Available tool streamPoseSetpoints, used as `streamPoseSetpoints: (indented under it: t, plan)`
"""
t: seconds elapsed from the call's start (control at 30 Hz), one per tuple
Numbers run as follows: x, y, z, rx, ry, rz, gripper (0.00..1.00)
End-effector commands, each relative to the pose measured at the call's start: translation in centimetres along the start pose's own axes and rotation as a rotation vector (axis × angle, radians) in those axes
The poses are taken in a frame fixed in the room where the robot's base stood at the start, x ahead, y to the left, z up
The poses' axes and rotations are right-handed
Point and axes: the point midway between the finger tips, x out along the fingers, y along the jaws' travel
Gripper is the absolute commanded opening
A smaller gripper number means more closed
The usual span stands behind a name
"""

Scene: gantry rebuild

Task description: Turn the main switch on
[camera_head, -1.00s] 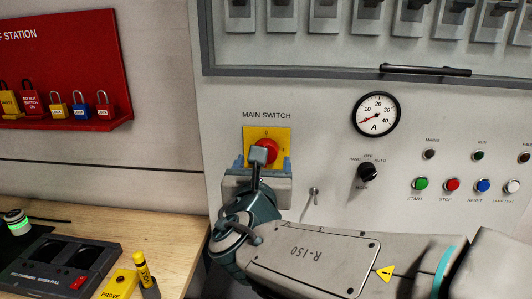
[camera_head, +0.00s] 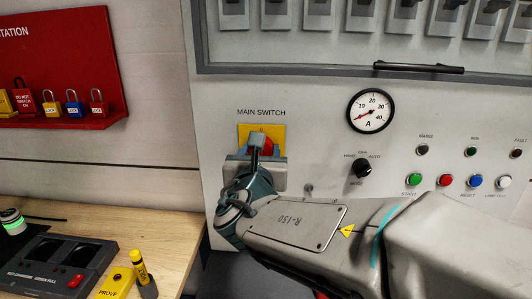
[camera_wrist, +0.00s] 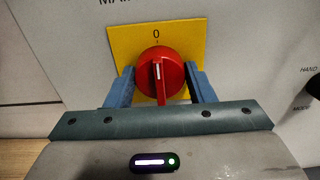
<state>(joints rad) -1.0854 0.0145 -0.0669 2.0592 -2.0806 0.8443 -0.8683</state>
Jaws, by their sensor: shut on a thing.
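The main switch is a red round knob (camera_wrist: 160,75) on a yellow plate (camera_wrist: 182,38), under the "MAIN SWITCH" label. In the wrist view its raised grip stands upright and its white mark points up toward the 0. My gripper (camera_wrist: 161,84) has one blue finger on each side of the knob and is shut on it. In the head view my gripper (camera_head: 257,158) is in front of the knob (camera_head: 266,147) and hides much of it and the lower part of the yellow plate (camera_head: 275,131).
An ammeter (camera_head: 370,110), a mode selector (camera_head: 362,168) and coloured push buttons (camera_head: 445,181) are right of the switch. A red padlock board (camera_head: 62,55) hangs at left above a wooden bench (camera_head: 172,225) holding a yellow PROVE unit (camera_head: 117,283).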

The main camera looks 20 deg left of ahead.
Motion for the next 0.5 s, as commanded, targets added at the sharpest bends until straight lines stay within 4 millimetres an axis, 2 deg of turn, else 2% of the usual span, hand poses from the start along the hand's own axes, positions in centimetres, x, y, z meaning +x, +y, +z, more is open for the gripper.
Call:
streamPoseSetpoints:
  t: [0.27, 0.5]
  plan:
    - [0.02, -0.06, -0.42, 0.073, -0.002, -0.002, 0.26]
    - [0.02, -0.11, -0.76, 0.245, -0.004, -0.002, 0.26]
